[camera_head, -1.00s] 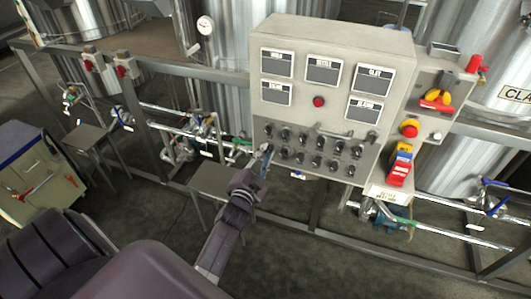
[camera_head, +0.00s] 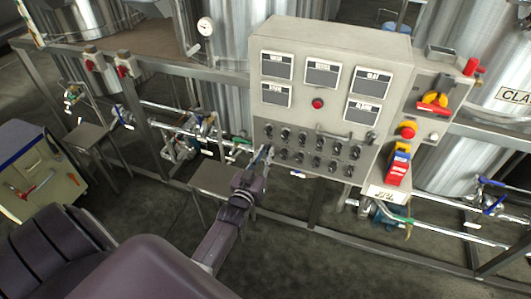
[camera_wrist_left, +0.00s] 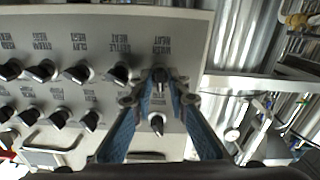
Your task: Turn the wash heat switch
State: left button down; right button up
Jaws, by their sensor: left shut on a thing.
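The wash heat switch (camera_wrist_left: 159,75) is a black knob with a label that looks upside down in the left wrist view. It is the end knob of its row on the grey control panel (camera_head: 335,45). My left gripper (camera_wrist_left: 160,90) has its two blue fingers on either side of this knob and is shut on it. In the head view my left gripper (camera_head: 265,156) reaches the lower left corner of the panel and hides the knob there. The knob's exact angle is hard to tell. My right gripper is not in view.
Several more black knobs (camera_wrist_left: 75,72) sit close beside the held one. Another knob (camera_wrist_left: 157,123) lies between my fingers, nearer the wrist. The panel also has a red button (camera_head: 317,104) and a handle bar. Pipes and valves (camera_head: 205,130) run left of the panel.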

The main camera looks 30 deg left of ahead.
pick_arm(q)
jog(key=n, duration=1)
jog(key=shift+f+b, duration=0.1)
jog(key=shift+b, duration=0.25)
jog(key=shift+n, duration=0.4)
jog(key=c, duration=2.1)
grip_release()
jog(key=v, duration=1.2)
